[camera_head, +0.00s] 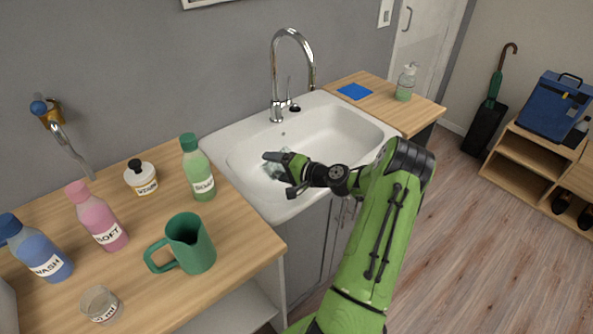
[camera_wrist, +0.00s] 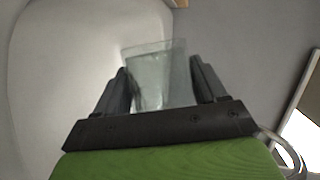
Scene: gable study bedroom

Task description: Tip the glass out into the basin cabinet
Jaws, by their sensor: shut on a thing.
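The basin cabinet (camera_head: 240,146) has a white basin with a chrome tap (camera_head: 275,80) at its back. My gripper (camera_head: 276,160) is over the left part of the basin. It is shut on a clear glass (camera_head: 272,171). In the wrist view the glass (camera_wrist: 158,75) sits between both fingers of my gripper (camera_wrist: 160,90), with the white basin (camera_wrist: 50,80) to the left. The glass appears tilted in the head view, but its exact angle is hard to tell. I cannot see whether it holds any liquid.
The left wooden counter holds a green jug (camera_head: 193,245), a small clear cup (camera_head: 100,303), a white jar (camera_head: 141,178), and green (camera_head: 198,172), pink (camera_head: 97,217) and blue (camera_head: 35,250) bottles. A soap dispenser (camera_head: 406,84) and blue cloth (camera_head: 355,91) lie right of the basin.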

